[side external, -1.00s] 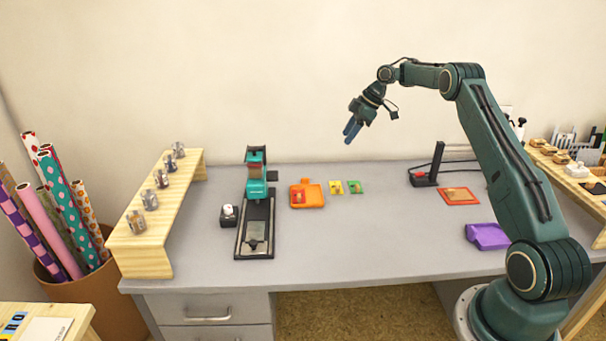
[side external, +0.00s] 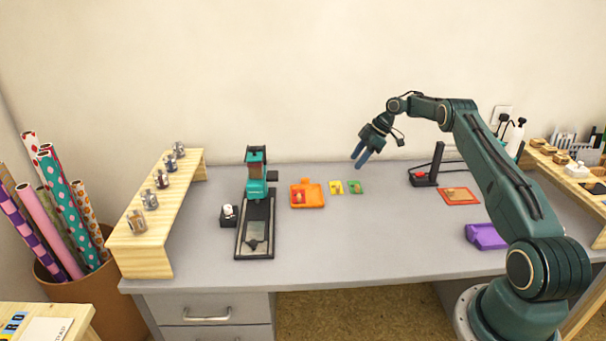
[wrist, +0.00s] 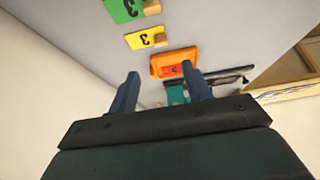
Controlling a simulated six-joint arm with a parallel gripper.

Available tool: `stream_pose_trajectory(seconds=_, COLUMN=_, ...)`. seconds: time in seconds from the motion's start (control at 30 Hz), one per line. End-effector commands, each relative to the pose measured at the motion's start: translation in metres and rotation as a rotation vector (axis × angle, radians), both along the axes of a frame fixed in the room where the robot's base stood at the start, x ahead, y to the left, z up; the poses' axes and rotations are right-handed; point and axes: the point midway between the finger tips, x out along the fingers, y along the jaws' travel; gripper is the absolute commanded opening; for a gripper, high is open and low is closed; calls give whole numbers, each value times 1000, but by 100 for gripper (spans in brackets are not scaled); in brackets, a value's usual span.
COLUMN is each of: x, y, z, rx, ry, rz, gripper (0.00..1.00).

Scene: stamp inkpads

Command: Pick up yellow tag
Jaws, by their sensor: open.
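The yellow tag (side external: 336,188) lies flat on the grey desk, between the orange tray and the green tag (side external: 356,187). My gripper (side external: 360,160) is in the air above and behind the tags, pointing down. Its two fingers also show in the wrist view (wrist: 165,90), apart with nothing between them. The green tag (wrist: 128,9) is at the top of that view.
The orange tray (side external: 311,200) sits left of the yellow tag, and a teal and black press (side external: 256,220) stands further left. A black upright stand (side external: 432,165) is to the right, near an orange-red mat (side external: 459,201). The desk's front middle is clear.

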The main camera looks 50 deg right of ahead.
Motion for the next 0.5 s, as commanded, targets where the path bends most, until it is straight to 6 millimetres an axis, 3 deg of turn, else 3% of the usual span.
stream_pose_trajectory(seconds=0.3, x=16, y=17, z=-41, rx=1, ry=2, rz=1, gripper=49)
stream_pose_trajectory(seconds=0.5, x=22, y=22, z=-54, rx=-1, ry=-1, rz=0, gripper=49)
